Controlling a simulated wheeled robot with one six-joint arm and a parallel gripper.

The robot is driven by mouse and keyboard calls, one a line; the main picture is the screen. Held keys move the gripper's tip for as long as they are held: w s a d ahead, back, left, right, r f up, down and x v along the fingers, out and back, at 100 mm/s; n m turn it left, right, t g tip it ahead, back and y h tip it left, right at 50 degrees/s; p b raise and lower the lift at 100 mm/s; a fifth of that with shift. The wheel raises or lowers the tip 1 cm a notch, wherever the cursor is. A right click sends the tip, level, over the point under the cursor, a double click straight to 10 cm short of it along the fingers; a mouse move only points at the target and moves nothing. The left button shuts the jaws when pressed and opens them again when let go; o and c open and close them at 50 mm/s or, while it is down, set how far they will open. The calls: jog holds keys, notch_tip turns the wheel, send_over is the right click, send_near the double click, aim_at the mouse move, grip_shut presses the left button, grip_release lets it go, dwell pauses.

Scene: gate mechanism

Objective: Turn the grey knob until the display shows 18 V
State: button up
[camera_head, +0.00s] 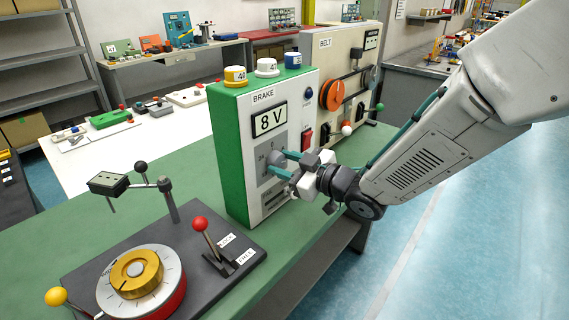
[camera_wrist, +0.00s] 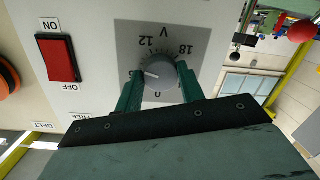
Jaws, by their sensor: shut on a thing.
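The grey knob (camera_wrist: 159,76) is on the front panel of the green-and-white BRAKE box (camera_head: 229,150). In the wrist view a scale around it carries the marks 12 and 18 and the letter V. The display (camera_head: 269,121) above the knob reads 8 V. My gripper (camera_wrist: 160,92) has its two teal fingers on either side of the knob and is shut on it. In the head view the fingers (camera_head: 281,163) reach the panel and partly hide the knob.
A red ON/OFF switch (camera_wrist: 58,58) is beside the knob. The BELT box (camera_head: 334,62) with an orange dial stands behind. A red-tipped lever (camera_head: 200,224) and a yellow-topped dial (camera_head: 136,272) are on the base plate in front.

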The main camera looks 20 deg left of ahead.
jog(key=m, duration=0.3)
jog(key=m+g, duration=0.1)
jog(key=m, duration=0.2)
jog(key=shift+f+m+y, duration=0.1)
jog(key=shift+m+y, duration=0.3)
jog(key=m, duration=0.6)
jog(key=shift+y, duration=0.4)
jog(key=m, duration=0.5)
jog(key=shift+m, duration=0.3)
jog(key=shift+m+t+y, duration=0.3)
jog(key=shift+m+t, duration=0.1)
jog(key=shift+m, duration=1.9)
jog(key=o, duration=1)
jog(key=shift+c, duration=0.2)
